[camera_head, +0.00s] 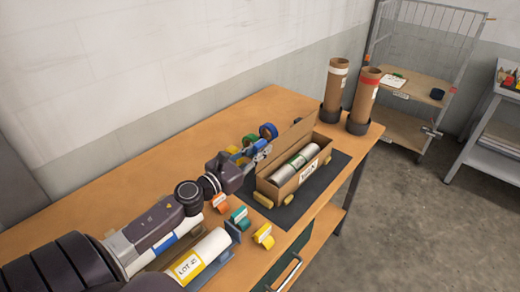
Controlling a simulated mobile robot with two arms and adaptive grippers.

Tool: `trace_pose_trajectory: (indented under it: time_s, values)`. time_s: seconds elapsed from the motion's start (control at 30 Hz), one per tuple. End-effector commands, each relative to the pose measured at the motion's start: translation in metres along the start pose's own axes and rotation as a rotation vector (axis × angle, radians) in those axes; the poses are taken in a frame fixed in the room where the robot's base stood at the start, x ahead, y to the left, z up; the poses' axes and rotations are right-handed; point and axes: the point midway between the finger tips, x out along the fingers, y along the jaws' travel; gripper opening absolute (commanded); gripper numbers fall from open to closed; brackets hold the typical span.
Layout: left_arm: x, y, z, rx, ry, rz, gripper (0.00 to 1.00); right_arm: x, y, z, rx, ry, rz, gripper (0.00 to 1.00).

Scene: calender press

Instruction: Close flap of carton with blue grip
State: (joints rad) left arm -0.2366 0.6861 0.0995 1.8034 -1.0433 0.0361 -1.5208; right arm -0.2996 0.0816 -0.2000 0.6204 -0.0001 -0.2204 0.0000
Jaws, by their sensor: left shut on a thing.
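An open brown carton (291,191) sits on a dark mat. The carton's long flap (290,142) stands up along the back side. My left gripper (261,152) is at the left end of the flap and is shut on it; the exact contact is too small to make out. A blue round piece (268,131) shows just behind the fingertips; I cannot tell whether it is joined to the flap. My right gripper is not in view.
Two brown tubes (336,85) stand at the back right. A wire cart (425,60) and grey shelf stand beyond.

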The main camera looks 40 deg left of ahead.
Motion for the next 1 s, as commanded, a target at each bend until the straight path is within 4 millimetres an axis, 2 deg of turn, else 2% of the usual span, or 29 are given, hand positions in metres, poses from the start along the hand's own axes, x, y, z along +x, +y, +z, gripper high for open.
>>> trace_pose_trajectory:
  time_s: [0.83, 0.87, 1.0]
  values:
    - [0.0001, -0.0007, -0.0001, -0.001, 0.000, -0.002, 0.00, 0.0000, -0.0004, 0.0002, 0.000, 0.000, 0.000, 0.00]
    - [0.0001, -0.0007, -0.0001, -0.001, 0.000, -0.002, 0.16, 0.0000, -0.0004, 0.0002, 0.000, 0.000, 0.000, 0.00]
    - [0.0001, -0.0005, -0.0001, -0.001, 0.000, -0.001, 0.30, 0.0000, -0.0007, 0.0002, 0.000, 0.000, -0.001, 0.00]
